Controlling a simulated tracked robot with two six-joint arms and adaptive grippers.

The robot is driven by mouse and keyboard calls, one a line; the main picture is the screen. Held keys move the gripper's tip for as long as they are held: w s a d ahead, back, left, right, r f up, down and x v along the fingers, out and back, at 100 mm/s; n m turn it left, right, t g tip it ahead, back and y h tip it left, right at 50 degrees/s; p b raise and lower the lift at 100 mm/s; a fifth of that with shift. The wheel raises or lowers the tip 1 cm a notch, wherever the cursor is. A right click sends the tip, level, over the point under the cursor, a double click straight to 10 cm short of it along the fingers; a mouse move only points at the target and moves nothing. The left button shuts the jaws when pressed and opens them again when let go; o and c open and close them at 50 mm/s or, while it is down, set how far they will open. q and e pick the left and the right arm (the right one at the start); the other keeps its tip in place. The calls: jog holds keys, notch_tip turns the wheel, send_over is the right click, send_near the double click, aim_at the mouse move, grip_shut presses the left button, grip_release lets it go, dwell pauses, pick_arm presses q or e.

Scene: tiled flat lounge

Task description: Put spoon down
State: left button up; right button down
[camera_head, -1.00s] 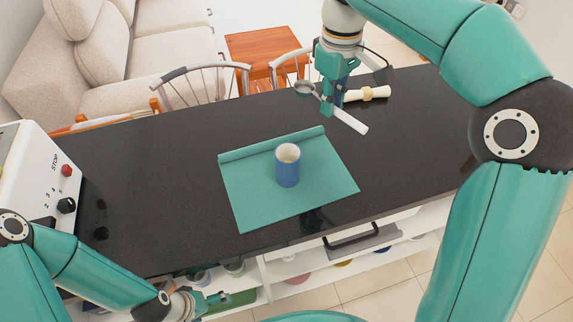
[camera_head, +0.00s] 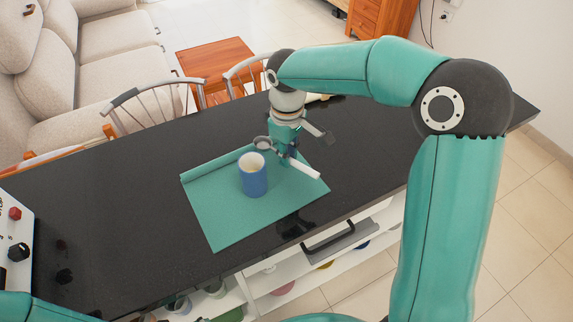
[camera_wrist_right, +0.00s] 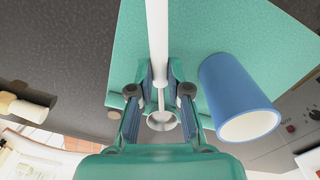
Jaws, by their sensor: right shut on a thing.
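My right gripper (camera_head: 287,158) is shut on the spoon, over the right part of the teal mat. The spoon has a white handle (camera_head: 305,169) pointing right and a grey bowl (camera_head: 262,143) pointing left. In the right wrist view the handle (camera_wrist_right: 157,40) runs up between the fingers (camera_wrist_right: 160,92). The blue mug (camera_head: 253,180) stands upright on the mat (camera_head: 215,215), just left of the gripper; it also shows in the right wrist view (camera_wrist_right: 236,100). I cannot tell whether the spoon touches the mat. My left gripper is out of view.
The black counter (camera_head: 115,215) is clear left of the mat. A white machine with knobs (camera_head: 17,235) stands at the left edge. Chairs (camera_head: 150,105) stand behind the counter.

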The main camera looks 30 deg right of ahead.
aim_at(288, 173)
jog(key=shift+f, duration=2.05)
jog(key=shift+f, duration=0.15)
jog(key=c, duration=1.1)
grip_release()
jog(key=shift+r, duration=0.25)
notch_tip(288, 173, up, 12)
jog(key=shift+a+f, duration=0.1)
